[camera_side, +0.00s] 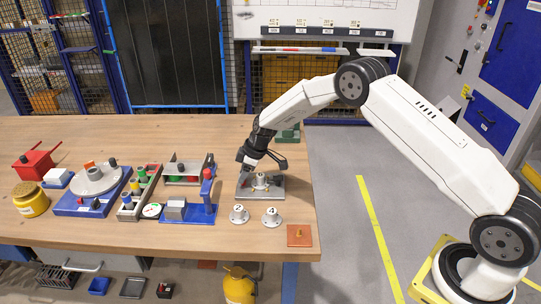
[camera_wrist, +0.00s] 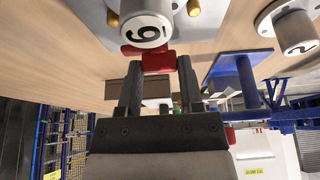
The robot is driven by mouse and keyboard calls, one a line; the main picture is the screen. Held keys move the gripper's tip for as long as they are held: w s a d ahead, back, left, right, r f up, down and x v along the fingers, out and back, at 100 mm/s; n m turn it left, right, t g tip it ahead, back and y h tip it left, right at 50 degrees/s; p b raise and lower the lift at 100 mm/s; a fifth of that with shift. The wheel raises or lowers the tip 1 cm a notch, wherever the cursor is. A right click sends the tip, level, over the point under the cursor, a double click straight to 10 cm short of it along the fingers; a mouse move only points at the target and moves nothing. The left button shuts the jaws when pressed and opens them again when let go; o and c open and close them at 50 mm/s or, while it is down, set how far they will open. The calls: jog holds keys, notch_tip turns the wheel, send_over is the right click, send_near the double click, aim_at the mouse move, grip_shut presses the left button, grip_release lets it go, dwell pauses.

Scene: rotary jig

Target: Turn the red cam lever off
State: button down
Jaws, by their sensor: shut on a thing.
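The red cam lever (camera_wrist: 158,62) shows in the wrist view between the two dark fingers of my gripper (camera_wrist: 157,68). My gripper is shut on it, with a finger on each side. The lever sits just below a white knob (camera_wrist: 146,28) marked with a 6 or 9, on a grey plate. In the side view my gripper (camera_side: 246,164) reaches down to the back left of the grey jig plate (camera_side: 272,194) near the table's right end. There the lever is hidden or too small to make out.
Two white numbered knobs (camera_side: 239,214) (camera_side: 272,217) stand in front of the plate. A blue fixture (camera_side: 205,215) with a red-topped post is close on the left. A green block (camera_side: 288,134) stands behind, and an orange-brown square plate (camera_side: 299,235) lies at the front right corner.

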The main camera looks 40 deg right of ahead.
dwell(0.4)
jog(key=c, duration=0.5)
grip_release()
jog(key=v, duration=0.7)
jog(key=shift+s+d+r, duration=0.15)
jog(key=shift+r, duration=0.2)
jog(key=shift+s, duration=0.1)
